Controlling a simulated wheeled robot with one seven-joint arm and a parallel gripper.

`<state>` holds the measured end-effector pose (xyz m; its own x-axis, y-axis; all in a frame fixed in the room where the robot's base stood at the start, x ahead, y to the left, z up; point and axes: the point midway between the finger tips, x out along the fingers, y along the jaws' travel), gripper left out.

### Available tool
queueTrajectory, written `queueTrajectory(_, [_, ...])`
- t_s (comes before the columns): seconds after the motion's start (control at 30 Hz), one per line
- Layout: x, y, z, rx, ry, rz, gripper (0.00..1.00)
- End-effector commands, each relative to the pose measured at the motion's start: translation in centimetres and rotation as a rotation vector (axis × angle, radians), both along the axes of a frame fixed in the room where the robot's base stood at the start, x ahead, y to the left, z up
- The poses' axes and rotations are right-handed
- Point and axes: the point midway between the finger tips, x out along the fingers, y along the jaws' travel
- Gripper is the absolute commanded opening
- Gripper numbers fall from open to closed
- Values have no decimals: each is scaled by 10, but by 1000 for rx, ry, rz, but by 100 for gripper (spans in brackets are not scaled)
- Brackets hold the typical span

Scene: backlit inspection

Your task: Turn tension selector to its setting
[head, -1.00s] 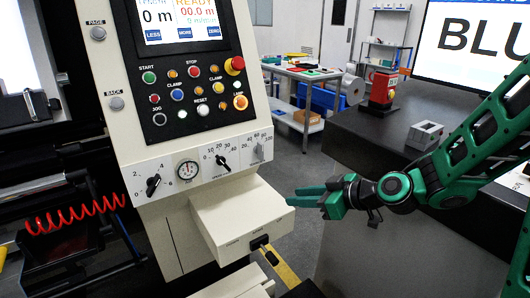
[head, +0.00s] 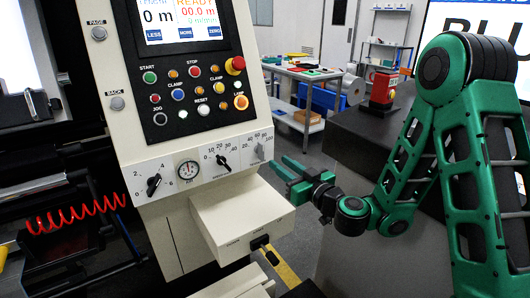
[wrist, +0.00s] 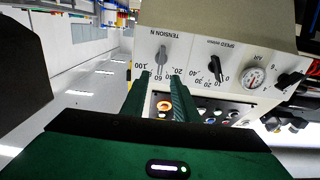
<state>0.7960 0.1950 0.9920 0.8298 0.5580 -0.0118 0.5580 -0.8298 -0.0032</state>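The tension selector (head: 260,151) is a grey pointer knob on the right end of the white dial strip, with a numbered scale around it. In the wrist view the tension selector (wrist: 161,57) appears upside down under its TENSION N label, with its pointer end near the 60 and 80 marks; the exact reading is unclear. My gripper (head: 285,166) is to the right of the strip's end, apart from the knob in the head view. In the wrist view my gripper (wrist: 160,76) is open, its two green fingers lined up either side of the knob, with nothing between them.
The speed knob (head: 222,162), an air gauge (head: 188,169) and another black knob (head: 153,185) share the strip. Buttons (head: 196,88) sit above. A white box (head: 240,215) juts out below. A dark counter (head: 365,145) stands to the right.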

Motion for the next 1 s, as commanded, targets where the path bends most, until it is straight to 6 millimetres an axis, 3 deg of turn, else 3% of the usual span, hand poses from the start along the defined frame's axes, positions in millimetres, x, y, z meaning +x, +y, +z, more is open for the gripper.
queueTrajectory(0.57, [14, 12, 6, 2, -12, 4, 27])
queueTrajectory(1.0, [37, 27, 7, 4, -14, 4, 27])
